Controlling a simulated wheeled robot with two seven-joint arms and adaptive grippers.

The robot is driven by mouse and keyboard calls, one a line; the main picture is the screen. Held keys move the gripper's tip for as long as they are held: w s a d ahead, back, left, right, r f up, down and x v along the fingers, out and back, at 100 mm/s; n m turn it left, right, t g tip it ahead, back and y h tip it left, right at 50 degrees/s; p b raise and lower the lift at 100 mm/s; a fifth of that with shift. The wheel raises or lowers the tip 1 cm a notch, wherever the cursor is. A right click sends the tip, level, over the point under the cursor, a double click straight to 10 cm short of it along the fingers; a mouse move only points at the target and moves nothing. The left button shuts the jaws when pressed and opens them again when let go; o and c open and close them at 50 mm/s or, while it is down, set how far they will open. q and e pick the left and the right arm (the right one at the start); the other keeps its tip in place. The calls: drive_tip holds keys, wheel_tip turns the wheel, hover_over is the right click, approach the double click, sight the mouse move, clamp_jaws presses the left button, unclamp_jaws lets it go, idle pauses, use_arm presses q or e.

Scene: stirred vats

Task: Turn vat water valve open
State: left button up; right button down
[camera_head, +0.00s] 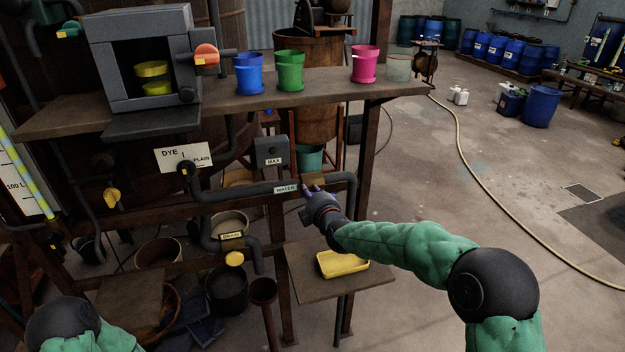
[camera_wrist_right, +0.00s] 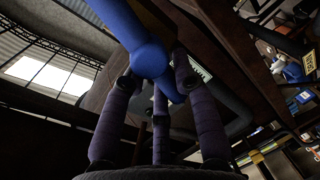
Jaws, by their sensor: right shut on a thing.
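The water valve's blue handle (camera_head: 307,188) shows as a small patch beside the "WATER" label (camera_head: 286,188) on the dark pipe. In the right wrist view the blue handle (camera_wrist_right: 150,58) is large, with its rounded hub between my fingers. My right gripper (camera_head: 316,199) is shut on this handle, and it also shows in the wrist view (camera_wrist_right: 158,92). The gripper hides most of the handle in the head view. My left gripper is out of view; only part of my left arm shows at the lower left.
Above the pipe, a shelf (camera_head: 330,84) holds blue, green and pink cups. A grey "MAX" box (camera_head: 271,151) and a "DRAIN" pipe label (camera_head: 231,236) are near the valve. A yellow tray (camera_head: 342,264) sits on a low shelf below my right forearm.

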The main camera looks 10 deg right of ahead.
drive_tip(key=shift+a+f+n+h+p, duration=0.3)
drive_tip(key=shift+n+p, duration=0.6)
drive_tip(key=shift+p, duration=0.3)
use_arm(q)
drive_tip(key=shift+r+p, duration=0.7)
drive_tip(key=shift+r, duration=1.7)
use_arm(e)
drive_tip(key=shift+f+n, duration=0.3)
drive_tip(key=shift+n, duration=0.2)
drive_tip(key=shift+s, duration=0.1)
drive_tip(key=shift+f, duration=0.1)
drive_tip(key=c, duration=1)
unclamp_jaws()
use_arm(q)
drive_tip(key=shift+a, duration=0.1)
use_arm(e)
drive_tip(key=shift+d, duration=0.15)
drive_tip(key=shift+r, duration=0.25)
